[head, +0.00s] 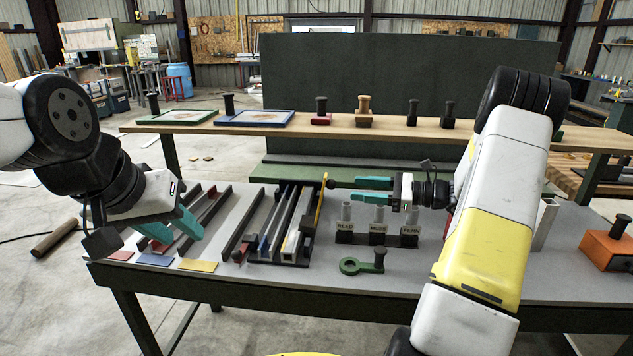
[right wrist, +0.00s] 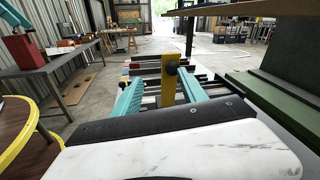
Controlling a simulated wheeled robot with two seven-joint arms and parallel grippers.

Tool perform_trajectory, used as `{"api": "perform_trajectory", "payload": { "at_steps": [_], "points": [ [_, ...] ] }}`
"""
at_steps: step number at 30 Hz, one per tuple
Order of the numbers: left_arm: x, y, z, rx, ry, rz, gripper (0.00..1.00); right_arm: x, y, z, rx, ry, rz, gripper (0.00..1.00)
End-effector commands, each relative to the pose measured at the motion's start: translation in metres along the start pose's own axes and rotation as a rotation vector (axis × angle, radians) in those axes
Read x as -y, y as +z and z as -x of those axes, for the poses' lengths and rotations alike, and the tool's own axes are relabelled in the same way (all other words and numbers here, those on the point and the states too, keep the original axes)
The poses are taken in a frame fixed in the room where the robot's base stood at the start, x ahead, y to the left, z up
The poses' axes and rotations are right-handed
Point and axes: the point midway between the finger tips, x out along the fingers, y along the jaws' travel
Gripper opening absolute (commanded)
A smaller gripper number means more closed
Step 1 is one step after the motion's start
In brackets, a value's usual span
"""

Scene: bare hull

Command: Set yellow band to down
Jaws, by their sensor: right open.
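The yellow band (head: 319,205) is a narrow yellow bar with a dark knob at its top end (head: 330,183). It stands raised at the right side of the dark railed rack (head: 262,258) on the grey table. My right gripper (head: 358,190) is open, to the right of the band, with its teal fingers pointing left at it. In the right wrist view the upright yellow band (right wrist: 168,92) and its black knob (right wrist: 172,66) appear between the open fingers; contact cannot be told. My left gripper (head: 173,229) is open above the left rails, apart from the band.
Red, blue and yellow cards (head: 198,265) lie along the front left edge. A dark block with several grey labelled posts (head: 378,232) stands below my right gripper. A green ring-ended piece (head: 360,266) lies in front of it. A wooden shelf (head: 390,128) crosses behind.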

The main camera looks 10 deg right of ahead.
Motion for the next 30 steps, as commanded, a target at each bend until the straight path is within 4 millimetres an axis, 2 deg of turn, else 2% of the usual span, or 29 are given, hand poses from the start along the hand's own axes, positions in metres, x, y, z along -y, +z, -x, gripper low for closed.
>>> {"api": "perform_trajectory", "payload": {
  "at_steps": [1, 5, 8, 18, 24, 30],
  "points": [
    [0.000, 0.000, 0.000, 0.000, 0.000, 0.000, 0.36, 0.007, -0.009, 0.006, 0.021, -0.030, -0.025, 0.50],
    [0.000, 0.000, 0.000, 0.000, 0.000, 0.000, 0.36, 0.015, -0.016, 0.011, 0.050, -0.068, -0.053, 0.50],
    [0.000, 0.000, 0.000, 0.000, 0.000, 0.000, 0.36, 0.017, -0.015, 0.002, 0.054, -0.070, -0.055, 0.50],
    [0.000, 0.000, 0.000, 0.000, 0.000, 0.000, 0.36, 0.020, -0.013, -0.050, 0.049, -0.068, -0.053, 0.50],
    [0.000, 0.000, 0.000, 0.000, 0.000, 0.000, 0.36, 0.021, -0.012, -0.064, 0.048, -0.070, -0.053, 0.50],
    [0.000, 0.000, 0.000, 0.000, 0.000, 0.000, 0.36, 0.021, -0.012, -0.065, 0.047, -0.070, -0.053, 0.50]
  ]
}}
